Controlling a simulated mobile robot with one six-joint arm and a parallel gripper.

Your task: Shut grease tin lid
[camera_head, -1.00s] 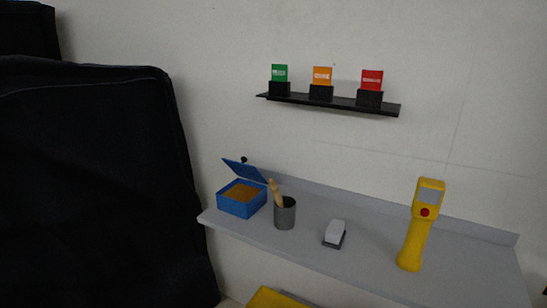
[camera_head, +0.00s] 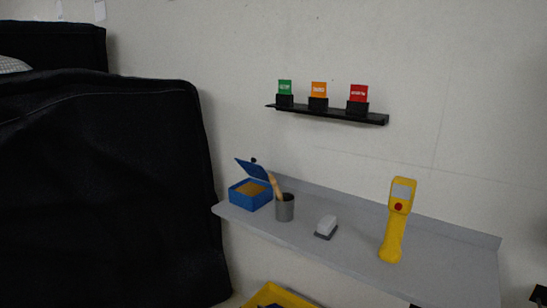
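The grease tin (camera_head: 249,198) is a blue square box at the left end of a grey shelf, with brownish-orange grease showing inside. Its blue lid (camera_head: 252,169) is hinged at the back and stands open, tilted up, with a small dark knob at its upper edge. A grey cup (camera_head: 284,208) with a wooden-handled tool (camera_head: 274,186) stands just right of the tin; the tool leans left, close to the lid's right side. My gripper cannot be made out in this view.
The grey shelf (camera_head: 431,253) also holds a grey-white block (camera_head: 326,226) and a yellow handheld device (camera_head: 396,222). A black wall ledge (camera_head: 340,116) with coloured cards hangs above. Large black covered carts (camera_head: 110,190) stand left of the tin. A yellow tray (camera_head: 278,296) shows below.

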